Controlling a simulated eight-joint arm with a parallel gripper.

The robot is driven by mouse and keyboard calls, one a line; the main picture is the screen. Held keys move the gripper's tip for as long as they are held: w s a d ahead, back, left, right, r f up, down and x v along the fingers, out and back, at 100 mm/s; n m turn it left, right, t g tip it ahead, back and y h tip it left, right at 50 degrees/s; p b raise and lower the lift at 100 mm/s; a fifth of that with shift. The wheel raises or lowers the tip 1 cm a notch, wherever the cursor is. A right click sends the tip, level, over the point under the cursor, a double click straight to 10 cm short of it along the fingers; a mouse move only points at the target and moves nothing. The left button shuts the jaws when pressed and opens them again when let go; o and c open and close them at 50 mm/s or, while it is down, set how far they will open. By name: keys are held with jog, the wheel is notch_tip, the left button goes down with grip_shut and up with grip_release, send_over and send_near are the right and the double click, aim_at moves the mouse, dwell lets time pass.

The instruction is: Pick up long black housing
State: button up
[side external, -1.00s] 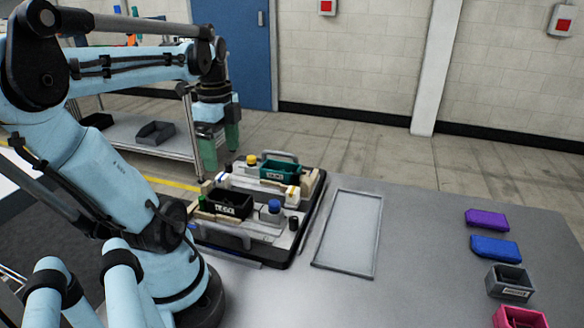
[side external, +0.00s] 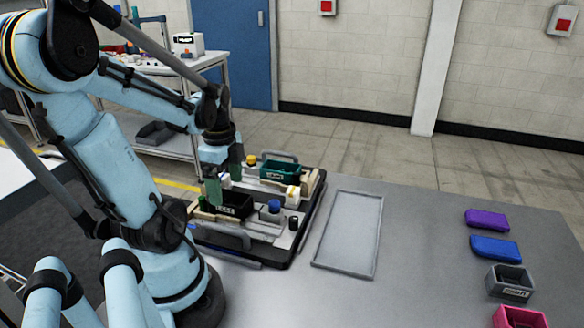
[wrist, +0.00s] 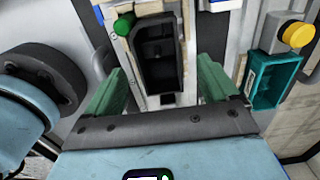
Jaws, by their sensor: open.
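The long black housing (side external: 236,206) is an open-topped black box with a white label, seated on the pallet fixture (side external: 258,252). In the wrist view the housing (wrist: 160,52) shows its hollow inside, between light wooden strips. My gripper (side external: 224,184) has green fingers and stands just above the housing's far left part in the side view.
A teal housing (side external: 280,170), a yellow knob (side external: 251,160) and a blue knob (side external: 274,206) sit on the fixture around the black housing. An empty grey tray (side external: 349,235) lies to the right. Purple (side external: 487,219), blue (side external: 495,248), grey and pink parts line the table's right side.

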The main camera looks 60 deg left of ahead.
aim_at(227, 193)
jog(key=shift+f, duration=1.65)
jog(key=c, duration=1.2)
jog(key=shift+r, duration=0.15)
